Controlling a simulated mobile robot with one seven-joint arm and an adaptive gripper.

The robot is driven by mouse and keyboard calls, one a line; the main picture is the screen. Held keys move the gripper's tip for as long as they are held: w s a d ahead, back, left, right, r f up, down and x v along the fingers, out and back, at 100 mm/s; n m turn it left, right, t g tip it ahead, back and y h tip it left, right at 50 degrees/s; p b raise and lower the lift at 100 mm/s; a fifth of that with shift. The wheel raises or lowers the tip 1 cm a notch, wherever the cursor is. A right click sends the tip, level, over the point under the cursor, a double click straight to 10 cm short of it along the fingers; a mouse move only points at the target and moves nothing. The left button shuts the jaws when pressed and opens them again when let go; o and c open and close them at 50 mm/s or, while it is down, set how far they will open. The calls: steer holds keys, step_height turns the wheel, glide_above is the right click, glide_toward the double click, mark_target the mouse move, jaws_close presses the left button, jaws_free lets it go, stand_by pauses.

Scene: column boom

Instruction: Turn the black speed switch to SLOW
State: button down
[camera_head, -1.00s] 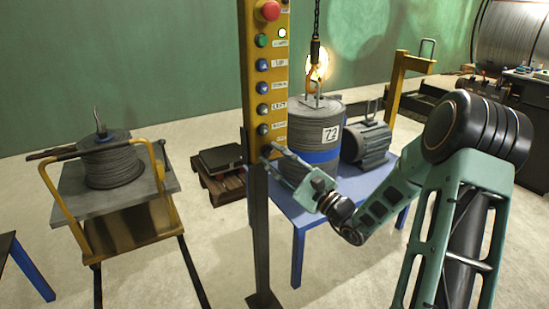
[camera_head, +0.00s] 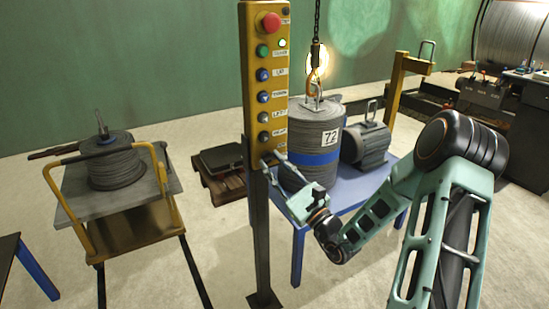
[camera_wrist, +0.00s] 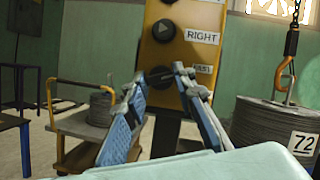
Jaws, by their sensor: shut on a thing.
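The yellow control panel (camera_head: 256,75) stands on a dark post in the head view. In the wrist view, the black speed switch (camera_wrist: 162,79) is a dark round knob at the panel's lower end, below the RIGHT button (camera_wrist: 164,31). A label to its right is partly covered by a finger, and I cannot read its setting. My gripper (camera_head: 268,160) reaches the panel's bottom from the right. In the wrist view my gripper (camera_wrist: 169,76) has its fingertips closed around the switch, one on each side. In the head view the switch is hidden.
A cable drum marked 72 (camera_head: 315,125) is on the crane hook (camera_head: 316,85), at the blue table (camera_head: 345,192) just right of the panel. A grey motor (camera_head: 367,143) stands beside it. A yellow cart (camera_head: 125,215) with a cable reel (camera_head: 108,162) is at left.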

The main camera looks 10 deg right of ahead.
steer(key=m+t+h+p, duration=0.1)
steer(key=m+h+p, duration=0.1)
steer(key=m+p, duration=0.1)
steer(key=m+h+p, duration=0.1)
steer(key=m+p, duration=0.1)
steer(key=m, duration=0.2)
steer(key=shift+a+r+m+t+h+p, duration=0.2)
steer(key=shift+m+t+h+p, duration=0.2)
steer(key=m+p, duration=0.1)
steer(key=m+h+p, duration=0.1)
steer(key=m, duration=0.1)
steer(key=shift+s+f+h, duration=0.1)
steer(key=shift+f+h, duration=0.1)
steer(key=shift+h, duration=0.1)
steer(key=shift+m+p, duration=0.3)
steer(key=c, duration=1.6)
jaws_free()
steer(key=v, duration=1.2)
steer(key=shift+f, duration=0.15)
steer(key=shift+a, duration=0.1)
